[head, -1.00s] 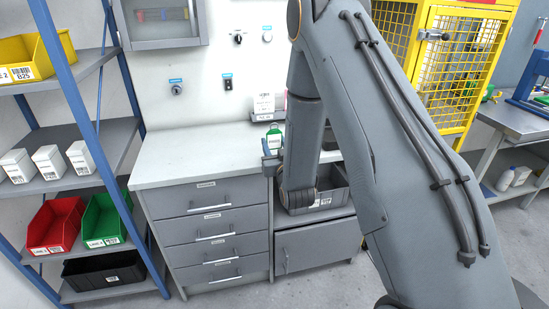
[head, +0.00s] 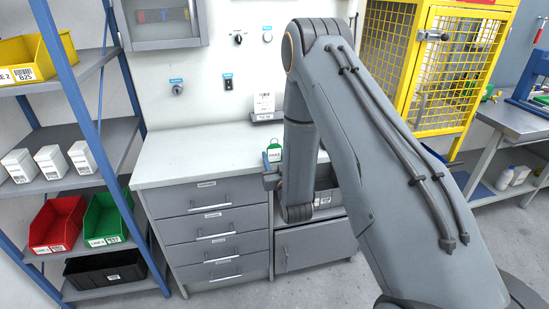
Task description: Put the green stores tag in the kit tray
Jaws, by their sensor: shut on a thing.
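My arm hides part of the gripper. A dark grey tray (head: 325,200) with a white label stands on the lower surface right of the drawers. It looks like the kit tray, but my forearm covers its left part and I cannot see its inside. The tag is to the left of the tray's visible part and higher in the picture.
A drawer cabinet with a white counter (head: 205,158) stands left of my gripper; the counter is mostly clear. A small stand with a white card (head: 264,107) is at its back. A blue shelf rack (head: 75,100) with bins is at left, a yellow cage (head: 455,60) at right.

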